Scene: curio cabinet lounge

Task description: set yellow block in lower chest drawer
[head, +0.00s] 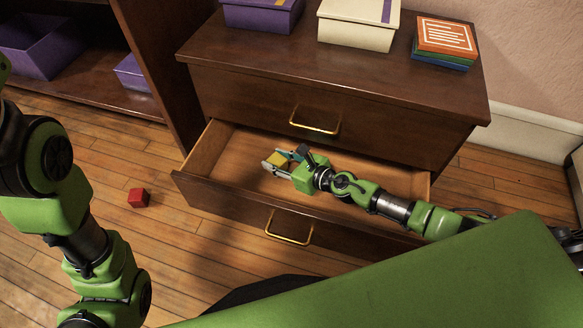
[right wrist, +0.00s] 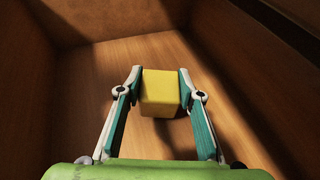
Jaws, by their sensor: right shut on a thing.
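The yellow block (head: 277,159) is held between the fingers of my right gripper (head: 279,160), over the open lower drawer (head: 235,195) of the dark wood chest (head: 350,60). In the right wrist view the yellow block (right wrist: 160,93) sits between the two teal pads of my right gripper (right wrist: 158,95). The drawer floor (right wrist: 105,75) shows around and beyond it. A shadow lies near the block, and I cannot tell if it touches the floor. My left arm shows at the left of the head view, but its gripper is out of view.
A red cube (head: 139,198) lies on the wooden floor left of the drawer. The upper drawer (head: 290,110) is shut. A purple box (head: 262,14), a cream box (head: 357,24) and stacked books (head: 445,42) are on the chest top. A shelf with purple bins (head: 42,45) stands at left.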

